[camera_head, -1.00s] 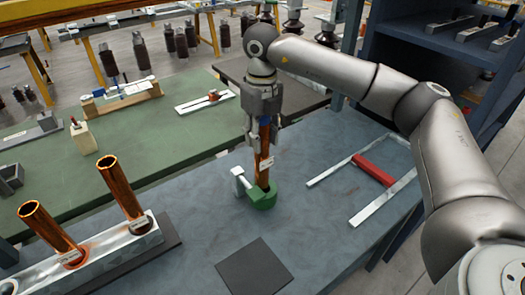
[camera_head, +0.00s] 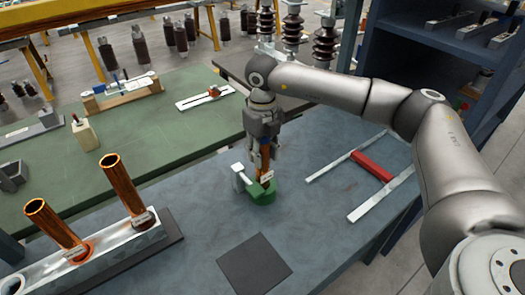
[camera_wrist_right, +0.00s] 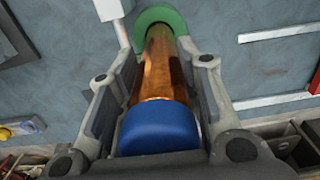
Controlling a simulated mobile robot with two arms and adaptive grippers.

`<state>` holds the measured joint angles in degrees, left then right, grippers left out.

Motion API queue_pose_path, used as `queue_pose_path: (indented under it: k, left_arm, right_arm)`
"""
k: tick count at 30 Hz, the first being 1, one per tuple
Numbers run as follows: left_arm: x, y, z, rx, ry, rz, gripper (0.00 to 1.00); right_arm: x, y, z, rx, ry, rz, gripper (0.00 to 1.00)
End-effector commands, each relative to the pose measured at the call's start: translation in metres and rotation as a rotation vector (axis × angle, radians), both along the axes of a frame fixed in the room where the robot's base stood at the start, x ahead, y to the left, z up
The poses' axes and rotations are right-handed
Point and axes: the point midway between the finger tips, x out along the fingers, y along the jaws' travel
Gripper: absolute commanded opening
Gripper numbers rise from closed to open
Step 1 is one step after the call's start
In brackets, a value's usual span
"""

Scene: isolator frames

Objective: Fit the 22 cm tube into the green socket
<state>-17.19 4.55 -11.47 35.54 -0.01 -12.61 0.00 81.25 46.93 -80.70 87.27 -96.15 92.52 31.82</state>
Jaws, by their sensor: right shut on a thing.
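The green socket (camera_head: 262,193) stands on the blue-grey table with a white block-like part (camera_head: 239,176) at its left. My right gripper (camera_head: 265,150) is above it and shut on a copper-coloured tube (camera_head: 265,162) that carries a small white label. The tube is about upright, and its lower end is at the socket. In the right wrist view the tube (camera_wrist_right: 158,65) lies between the fingers, with a blue cap (camera_wrist_right: 160,128) at the near end and the green socket (camera_wrist_right: 160,18) around the far end. How deep it sits is hidden. My left gripper is not in view.
Two copper tubes (camera_head: 121,182) (camera_head: 52,222) stand in a metal rack at the left. A dark square mat (camera_head: 254,266) lies in front of the socket. A frame with a red bar (camera_head: 372,166) lies to the right. The green table (camera_head: 150,130) behind holds several fixtures.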

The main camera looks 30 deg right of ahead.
Motion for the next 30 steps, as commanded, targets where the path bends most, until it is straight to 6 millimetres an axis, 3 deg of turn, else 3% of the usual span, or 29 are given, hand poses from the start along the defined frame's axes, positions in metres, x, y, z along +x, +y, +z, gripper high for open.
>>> queue_pose_path:
  k: [1, 2, 6, 20, 30]
  left_arm:
    - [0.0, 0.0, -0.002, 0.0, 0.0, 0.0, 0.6]
    - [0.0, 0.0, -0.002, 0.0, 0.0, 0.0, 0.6]
    - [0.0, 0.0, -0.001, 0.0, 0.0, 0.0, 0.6]
    - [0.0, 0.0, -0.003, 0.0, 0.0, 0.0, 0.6]
    - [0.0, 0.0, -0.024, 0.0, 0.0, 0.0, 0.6]
  right_arm:
    - [0.001, 0.0, -0.001, 0.001, -0.003, 0.0, 0.0]
    - [0.0, 0.0, -0.002, 0.0, 0.001, 0.0, 0.36]
    - [0.0, 0.0, -0.002, 0.0, 0.001, 0.0, 0.54]
    - [0.001, 0.0, 0.007, 0.0, -0.003, 0.0, 0.55]
    - [0.001, 0.001, 0.076, 0.001, -0.005, 0.002, 0.55]
